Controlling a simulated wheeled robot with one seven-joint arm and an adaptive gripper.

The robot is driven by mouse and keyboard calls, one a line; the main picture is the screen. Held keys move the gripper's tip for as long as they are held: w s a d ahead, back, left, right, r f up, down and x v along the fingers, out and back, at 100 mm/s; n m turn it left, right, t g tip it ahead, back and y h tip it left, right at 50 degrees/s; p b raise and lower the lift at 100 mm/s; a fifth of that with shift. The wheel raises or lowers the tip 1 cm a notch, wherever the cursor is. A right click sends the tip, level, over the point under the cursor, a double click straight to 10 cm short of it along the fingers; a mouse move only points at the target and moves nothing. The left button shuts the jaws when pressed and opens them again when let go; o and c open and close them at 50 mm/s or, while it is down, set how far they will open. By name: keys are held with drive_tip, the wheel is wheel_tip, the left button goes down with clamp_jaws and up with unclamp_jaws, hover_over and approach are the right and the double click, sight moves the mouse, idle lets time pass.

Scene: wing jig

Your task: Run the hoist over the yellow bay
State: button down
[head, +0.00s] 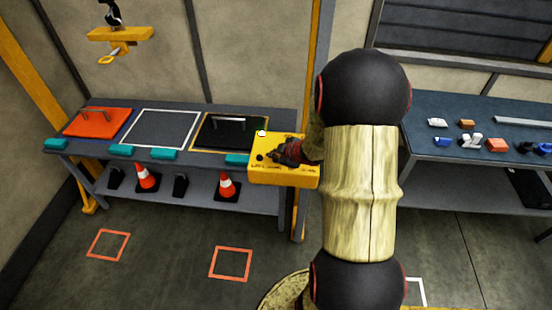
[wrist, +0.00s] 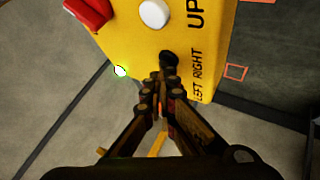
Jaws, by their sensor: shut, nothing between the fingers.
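The hoist's yellow lifting beam (head: 120,34) hangs at the upper left, with a hook below it, on the left side of the bench in the picture. The yellow bay (head: 196,134) is the yellow-outlined one at the right end of the bench, with a black panel (head: 232,131) with a handle in it. The yellow control box (head: 268,174) stands right of that bay. My gripper (head: 276,156) is shut and empty over the box. In the wrist view its fingertips (wrist: 160,80) are at the black knob (wrist: 169,60) by LEFT RIGHT; contact is unclear.
An orange panel (head: 98,122) lies in the left bay; the middle white-outlined bay (head: 160,129) is empty. Teal blocks (head: 122,151) line the bench front. Traffic cones (head: 147,178) stand below. A second table (head: 475,165) with small parts is at right.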

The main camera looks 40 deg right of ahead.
idle(0.3)
drive_tip(key=shift+r+p, duration=0.9)
drive_tip(key=shift+p, duration=0.1)
wheel_tip(320, 180, up, 5)
drive_tip(key=p, duration=0.5)
idle(1.0)
